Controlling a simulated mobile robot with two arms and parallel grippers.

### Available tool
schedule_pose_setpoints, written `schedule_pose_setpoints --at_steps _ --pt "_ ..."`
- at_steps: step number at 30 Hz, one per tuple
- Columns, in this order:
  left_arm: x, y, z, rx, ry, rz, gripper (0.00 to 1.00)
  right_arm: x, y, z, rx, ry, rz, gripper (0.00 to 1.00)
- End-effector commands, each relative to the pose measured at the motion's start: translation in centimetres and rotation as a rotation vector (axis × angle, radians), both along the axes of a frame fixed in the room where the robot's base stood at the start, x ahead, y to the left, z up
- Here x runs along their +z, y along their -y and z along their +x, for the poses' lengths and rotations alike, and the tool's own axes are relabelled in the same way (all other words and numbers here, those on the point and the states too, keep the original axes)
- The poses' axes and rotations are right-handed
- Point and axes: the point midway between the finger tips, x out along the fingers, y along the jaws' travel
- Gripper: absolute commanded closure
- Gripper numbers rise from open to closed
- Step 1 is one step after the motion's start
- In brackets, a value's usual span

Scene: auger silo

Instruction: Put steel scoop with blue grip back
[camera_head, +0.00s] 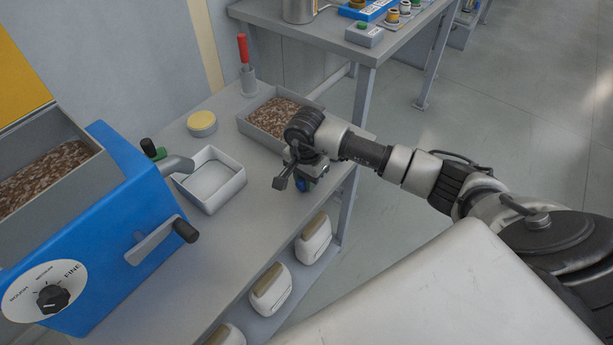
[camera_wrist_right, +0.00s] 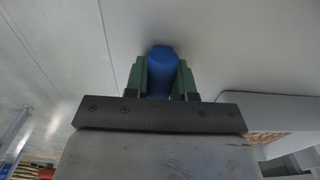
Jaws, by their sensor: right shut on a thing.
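My right gripper (camera_head: 303,178) reaches in from the right over the front right part of the grey bench, just in front of a grey tray of brown granules (camera_head: 256,131). Its green fingers are shut on the blue grip of the steel scoop (camera_head: 309,186). In the right wrist view the blue grip (camera_wrist_right: 160,66) stands between the two fingers. The scoop's steel part is not visible in either view. I cannot tell whether the scoop touches the bench. My left gripper is not in view.
A red-handled tool (camera_head: 243,50) stands in a grey holder (camera_head: 248,80). A yellow-topped round tin (camera_head: 202,124) and a white tray (camera_head: 238,181) are to the left. A blue mill (camera_head: 110,240) with a crank fills the left. Several white canisters (camera_head: 313,240) sit on the lower shelf.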

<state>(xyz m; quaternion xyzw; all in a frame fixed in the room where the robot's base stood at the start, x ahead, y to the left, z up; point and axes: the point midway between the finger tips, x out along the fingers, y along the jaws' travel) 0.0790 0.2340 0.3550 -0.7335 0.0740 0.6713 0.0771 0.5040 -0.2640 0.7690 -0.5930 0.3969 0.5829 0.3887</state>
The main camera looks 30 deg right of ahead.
Motion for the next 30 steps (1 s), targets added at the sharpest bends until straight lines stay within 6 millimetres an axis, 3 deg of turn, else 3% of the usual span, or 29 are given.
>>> schedule_pose_setpoints --at_steps 6,7,12,23,30 --pt "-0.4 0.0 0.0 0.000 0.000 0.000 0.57 -0.3 0.0 0.0 0.000 0.000 -0.001 1.00" --pt "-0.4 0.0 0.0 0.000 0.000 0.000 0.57 -0.3 0.0 0.0 0.000 0.000 -0.001 0.74" --pt "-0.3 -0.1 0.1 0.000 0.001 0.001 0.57 -0.2 0.0 0.0 0.000 0.000 -0.001 0.50" --pt "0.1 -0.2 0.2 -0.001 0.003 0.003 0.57 0.4 0.0 0.0 0.000 0.001 -0.001 0.50" --pt "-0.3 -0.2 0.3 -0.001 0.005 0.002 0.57 4.8 0.0 0.1 0.002 0.007 -0.002 0.50"
